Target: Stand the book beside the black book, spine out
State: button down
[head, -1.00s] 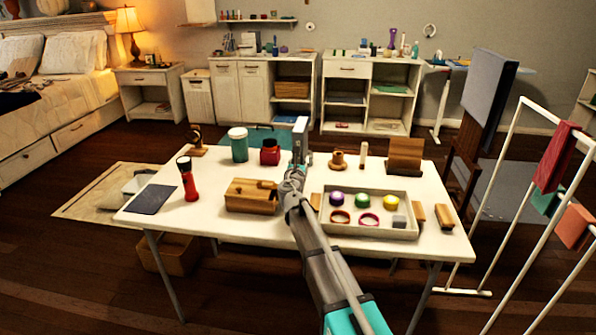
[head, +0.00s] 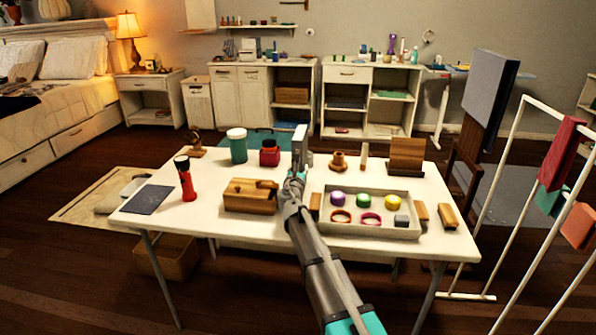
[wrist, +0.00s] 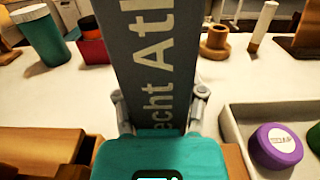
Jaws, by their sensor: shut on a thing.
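My gripper (head: 296,178) is shut on a grey book (head: 299,146), held upright over the middle of the white table. In the wrist view the book (wrist: 145,50) stands between the two fingers (wrist: 160,108), with pale lettering running up the face towards the camera. Whether its bottom edge touches the table is hidden. I cannot make out a black book for certain. A dark flat slab (head: 147,199) lies at the table's left end; I cannot tell whether it is a book.
On the table (head: 330,172), a wooden box (head: 250,196) is left of my arm and a grey tray (head: 372,229) is right. A red flashlight (head: 187,180) stands left.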

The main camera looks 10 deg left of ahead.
jog(key=shift+c, duration=0.8)
grip_release()
jog(key=shift+s, duration=0.15)
jog(key=s, duration=1.1)
jog(key=shift+s+a+f, duration=0.15)
jog(key=shift+s+f, duration=0.05)
jog(key=shift+s, duration=0.2)
jog(key=shift+o, duration=0.2)
